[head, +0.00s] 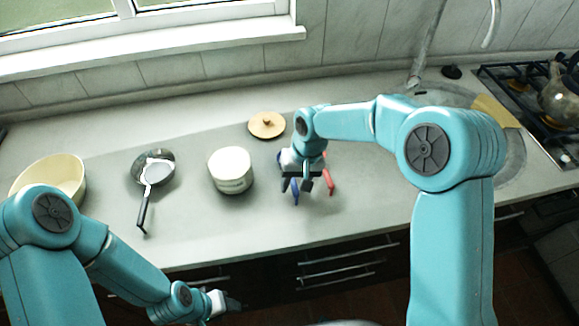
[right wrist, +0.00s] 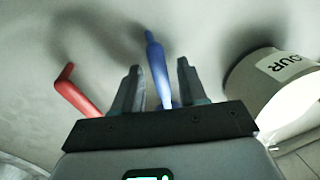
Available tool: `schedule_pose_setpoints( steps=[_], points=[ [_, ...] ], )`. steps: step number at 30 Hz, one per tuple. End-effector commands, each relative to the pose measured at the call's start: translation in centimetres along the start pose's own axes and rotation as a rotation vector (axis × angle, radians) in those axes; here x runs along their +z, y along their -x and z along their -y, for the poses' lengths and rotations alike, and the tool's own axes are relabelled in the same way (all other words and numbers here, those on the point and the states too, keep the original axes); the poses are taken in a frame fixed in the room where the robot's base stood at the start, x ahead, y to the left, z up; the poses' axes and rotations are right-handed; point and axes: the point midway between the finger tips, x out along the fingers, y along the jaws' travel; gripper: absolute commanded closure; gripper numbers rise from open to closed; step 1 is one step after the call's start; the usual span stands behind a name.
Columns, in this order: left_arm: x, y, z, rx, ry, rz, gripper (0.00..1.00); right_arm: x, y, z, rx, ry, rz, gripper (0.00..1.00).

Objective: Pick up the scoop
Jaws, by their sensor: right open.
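My right gripper (head: 305,192) is open over the counter, right of the white canister. In the right wrist view, a slim blue handle (right wrist: 157,62) runs between its two fingers (right wrist: 155,80), with a gap to each finger. A bent red handle (right wrist: 75,92) lies left of the fingers, outside them; it also shows in the head view (head: 328,180). The gripper hides the lower ends of both handles, so I cannot tell which belongs to the scoop. My left gripper (head: 225,303) is low at the front, off the counter; its jaws are too small to read.
The white canister (head: 231,171) is close on the left, with a flour label in the right wrist view (right wrist: 288,65). A wooden lid (head: 267,124) lies behind. A dark pan (head: 153,168) and a cream bowl (head: 58,175) are further left. A sink and stove (head: 545,100) are right.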

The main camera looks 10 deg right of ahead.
Motion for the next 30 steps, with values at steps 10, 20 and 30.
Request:
schedule_pose_setpoints(
  steps=[10, 20, 30],
  points=[
    [0.0, 0.1, 0.0, 0.000, 0.000, 0.000, 0.51, -0.1, -0.8, 0.0, 0.000, 0.000, -0.001, 0.68],
    [0.0, 0.1, 0.0, 0.000, 0.000, 0.000, 0.51, -0.1, -0.8, 0.0, 0.000, 0.000, -0.001, 1.00],
    [0.0, -0.2, 0.1, 0.000, 0.000, 0.000, 0.51, -0.2, 1.6, 0.5, -0.002, 0.000, -0.005, 1.00]
  ],
)
